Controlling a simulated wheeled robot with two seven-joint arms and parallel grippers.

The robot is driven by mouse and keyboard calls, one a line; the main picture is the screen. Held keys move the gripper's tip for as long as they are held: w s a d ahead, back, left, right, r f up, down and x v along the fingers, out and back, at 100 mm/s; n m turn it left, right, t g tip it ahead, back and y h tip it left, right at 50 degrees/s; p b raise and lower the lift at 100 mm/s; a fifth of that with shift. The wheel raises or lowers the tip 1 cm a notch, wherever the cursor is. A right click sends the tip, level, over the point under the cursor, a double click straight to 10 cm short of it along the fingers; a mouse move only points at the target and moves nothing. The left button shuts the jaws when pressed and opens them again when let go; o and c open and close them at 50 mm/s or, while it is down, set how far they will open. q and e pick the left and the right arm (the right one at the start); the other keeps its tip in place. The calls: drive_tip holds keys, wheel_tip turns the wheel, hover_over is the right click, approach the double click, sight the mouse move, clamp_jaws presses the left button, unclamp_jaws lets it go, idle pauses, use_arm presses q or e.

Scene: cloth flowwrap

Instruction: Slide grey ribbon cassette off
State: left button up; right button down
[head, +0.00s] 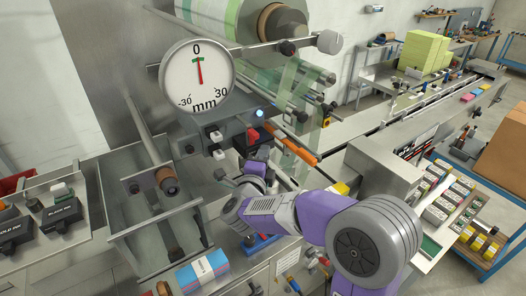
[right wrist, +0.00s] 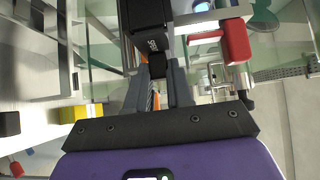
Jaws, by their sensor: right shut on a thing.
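The ribbon cassette (right wrist: 148,14) shows in the right wrist view as a dark box with small white lettering, at the top middle. My right gripper (right wrist: 156,82) is shut on its near end, with one finger on each side. In the head view my right gripper (head: 254,168) is at the front of the grey printer unit (head: 205,130), below the round gauge. There the cassette is mostly hidden by the gripper and the unit, so I cannot tell how far it sits in its mount. My left gripper is not in view.
A red lever (right wrist: 235,41) stands close to the right of the cassette in the wrist view. A tray on the left holds black cassettes (head: 61,215). The round mm gauge (head: 197,77) is above the unit. An orange roller (head: 301,150) is to its right.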

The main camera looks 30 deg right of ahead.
drive_tip(key=s+b, duration=0.2)
drive_tip(key=s, duration=0.8)
drive_tip(key=shift+s+d, duration=0.25)
drive_tip(key=shift+d, duration=0.15)
idle(0.9)
